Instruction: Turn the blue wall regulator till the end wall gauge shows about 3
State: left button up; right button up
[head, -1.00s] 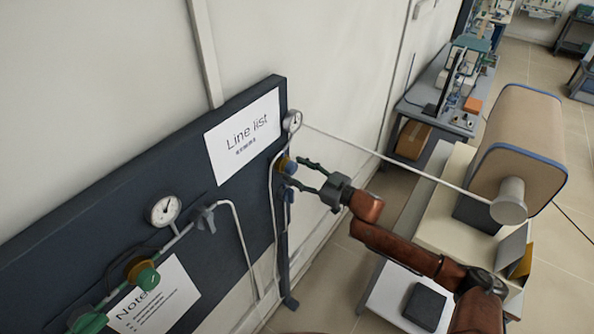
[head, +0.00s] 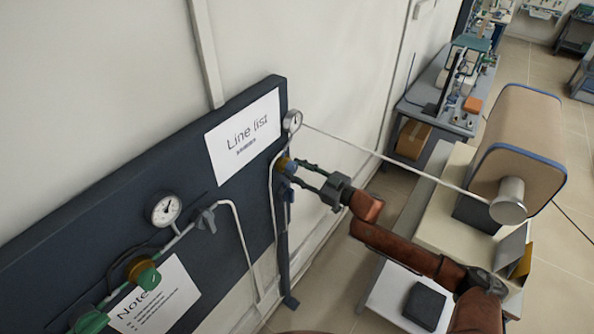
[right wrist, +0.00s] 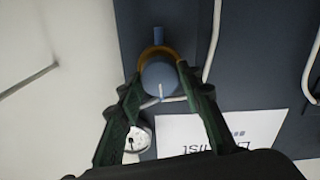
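The blue wall regulator (head: 291,168) sits at the right end of the dark wall board, with a brass-coloured collar behind it. In the right wrist view its round blue knob (right wrist: 159,79) shows a pale mark pointing down. My right gripper (head: 301,173) has one green finger on each side of the knob, and the tips appear to touch it. The end wall gauge (head: 292,121) is just above the regulator; its dial also shows in the right wrist view (right wrist: 138,139), too small to read surely. My left gripper is not in view.
The board (head: 120,190) also bears another gauge (head: 164,209), a grey valve (head: 206,219) and green knobs (head: 148,278). A thin pipe runs from the end gauge to a beige furnace (head: 520,140). A bench (head: 440,98) stands behind; open floor shows between.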

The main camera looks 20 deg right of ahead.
jog(key=o, duration=0.4)
jog(key=v, duration=1.2)
dwell(1.1)
